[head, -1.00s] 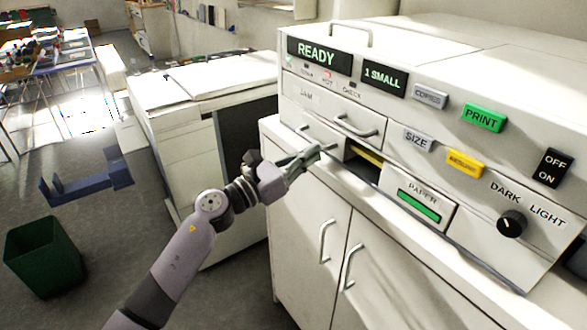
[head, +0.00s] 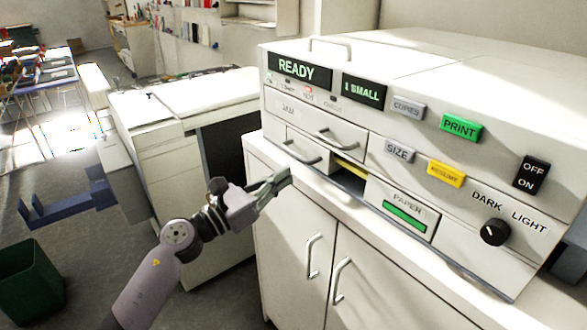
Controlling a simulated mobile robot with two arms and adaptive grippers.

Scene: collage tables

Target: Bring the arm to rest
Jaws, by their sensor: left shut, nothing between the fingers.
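My left arm comes in from the lower left in the head view. Its gripper (head: 279,183) is shut and empty. It hangs in front of the white copier (head: 335,112), near the left end of the cabinet top and below the lower left drawer handle. I cannot tell whether the fingertips touch the cabinet edge. My right gripper is out of the picture.
The copier stands on a white cabinet (head: 290,229) with two door handles. A second white machine (head: 165,135) stands behind my arm. A green bin (head: 30,284) and a blue frame (head: 68,205) are on the floor at left. Open floor lies between them and my arm.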

